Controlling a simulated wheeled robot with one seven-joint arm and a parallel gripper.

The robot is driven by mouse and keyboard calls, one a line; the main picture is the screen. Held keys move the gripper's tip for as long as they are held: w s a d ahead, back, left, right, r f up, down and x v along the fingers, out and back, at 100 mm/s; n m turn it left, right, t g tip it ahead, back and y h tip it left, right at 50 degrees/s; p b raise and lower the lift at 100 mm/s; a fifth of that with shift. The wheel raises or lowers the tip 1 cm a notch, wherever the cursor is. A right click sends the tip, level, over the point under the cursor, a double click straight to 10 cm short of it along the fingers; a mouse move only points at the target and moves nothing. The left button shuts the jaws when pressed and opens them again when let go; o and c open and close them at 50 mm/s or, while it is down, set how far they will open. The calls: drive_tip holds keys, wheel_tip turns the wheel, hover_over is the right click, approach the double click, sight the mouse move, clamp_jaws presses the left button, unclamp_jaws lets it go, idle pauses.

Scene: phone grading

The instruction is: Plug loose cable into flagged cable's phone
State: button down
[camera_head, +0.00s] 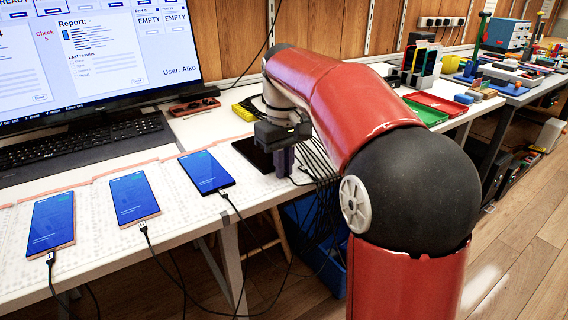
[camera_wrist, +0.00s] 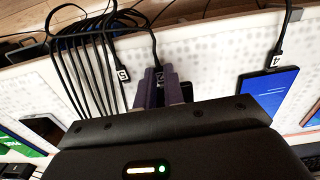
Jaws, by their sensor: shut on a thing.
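My gripper (camera_head: 283,160) is shut on a black cable plug (camera_wrist: 155,73), held between its purple fingers near the table's front edge. A dark-screened phone (camera_head: 250,154) lies just left of the gripper in the head view. The gripper mostly hides it in the wrist view, and I cannot tell whether the held plug touches it. A cable with a white tag that looks like 5 (camera_wrist: 121,73) lies beside the fingers. A blue-screen phone (camera_wrist: 270,91) has a cable tagged 4 (camera_wrist: 275,58) at its edge. Three blue-screen phones (camera_head: 205,172) (camera_head: 134,198) (camera_head: 52,220) have cables at their near ends.
The monitor (camera_head: 95,50) shows a red "Check" note with what looks like a 5. Several black cables (camera_wrist: 80,50) hang over the table edge. A grey phone (camera_wrist: 45,128) lies left in the wrist view. Red and green trays (camera_head: 428,110) stand beyond my arm.

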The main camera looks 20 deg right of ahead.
idle(0.4)
drive_tip(key=c, duration=1.4)
unclamp_jaws()
drive_tip(key=shift+c, duration=0.2)
drive_tip(key=shift+s+d+r+p, duration=0.1)
drive_tip(key=shift+s+r+p, duration=0.1)
drive_tip(key=shift+r+p, duration=1.15)
drive_tip(key=shift+s+d+r, duration=0.1)
drive_tip(key=shift+s+r, duration=0.05)
drive_tip(key=shift+r, duration=0.4)
drive_tip(key=shift+s+r, duration=0.1)
drive_tip(key=shift+r, duration=0.45)
